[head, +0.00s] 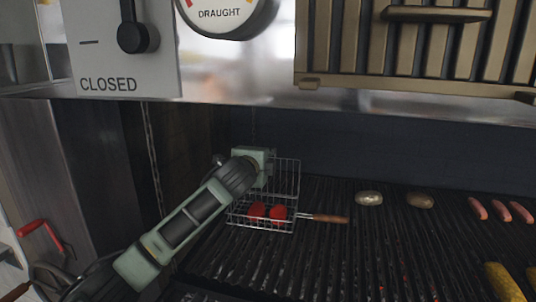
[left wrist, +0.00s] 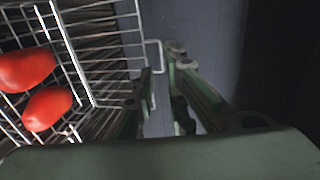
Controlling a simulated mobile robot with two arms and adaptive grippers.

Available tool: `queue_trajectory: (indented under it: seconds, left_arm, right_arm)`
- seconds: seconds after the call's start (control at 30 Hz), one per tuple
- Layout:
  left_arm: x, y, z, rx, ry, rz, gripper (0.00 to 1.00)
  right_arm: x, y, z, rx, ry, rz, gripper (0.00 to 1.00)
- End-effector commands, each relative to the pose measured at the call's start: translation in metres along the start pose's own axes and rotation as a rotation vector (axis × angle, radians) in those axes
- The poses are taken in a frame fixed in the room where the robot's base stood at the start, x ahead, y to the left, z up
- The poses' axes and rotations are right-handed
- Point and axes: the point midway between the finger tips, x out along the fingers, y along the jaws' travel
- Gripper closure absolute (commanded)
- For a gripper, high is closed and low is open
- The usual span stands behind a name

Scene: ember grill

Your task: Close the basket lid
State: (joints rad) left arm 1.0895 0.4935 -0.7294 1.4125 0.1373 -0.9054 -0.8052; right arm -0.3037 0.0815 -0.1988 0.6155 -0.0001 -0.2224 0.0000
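The wire basket (head: 262,224) sits on the grill with two red round foods (head: 277,212) inside; the foods also show at the left of the left wrist view (left wrist: 47,107). Its wire lid (head: 286,165) stands raised at the back of the basket. A wooden handle (head: 328,218) points right from the basket. My left gripper (head: 266,165) is at the lid's upper left. In the left wrist view its fingers (left wrist: 163,75) are apart, with a small wire loop of the lid (left wrist: 153,42) between or just beyond them; contact is unclear. My right gripper is out of view.
Two roundish foods (head: 369,198) and several sausages (head: 500,211) lie on the grill grate (head: 340,270) to the right. Yellow pieces (head: 505,284) are at lower right. A metal hood edge (head: 240,100) with a gauge (head: 222,12) is above. A chain (head: 153,155) hangs at left.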

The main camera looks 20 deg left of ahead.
Motion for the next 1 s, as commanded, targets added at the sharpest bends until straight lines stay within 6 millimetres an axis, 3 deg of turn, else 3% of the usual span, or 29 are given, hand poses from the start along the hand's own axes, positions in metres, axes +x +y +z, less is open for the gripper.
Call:
queue_trajectory:
  seconds: [0.13,0.5,0.97,1.0]
  left_arm:
    - [0.020,-0.004,-0.001,0.000,-0.001,0.001,0.87]
    - [0.059,-0.002,0.000,0.001,-0.001,0.001,0.87]
    - [0.065,-0.001,-0.001,0.001,0.001,-0.001,0.87]
    - [0.065,-0.001,-0.001,0.001,0.001,0.000,0.91]
  right_arm:
    - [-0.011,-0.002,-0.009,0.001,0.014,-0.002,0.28]
    - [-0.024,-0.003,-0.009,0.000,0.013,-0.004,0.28]
    - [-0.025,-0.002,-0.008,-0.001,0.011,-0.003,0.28]
    - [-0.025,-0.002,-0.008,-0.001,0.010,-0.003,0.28]
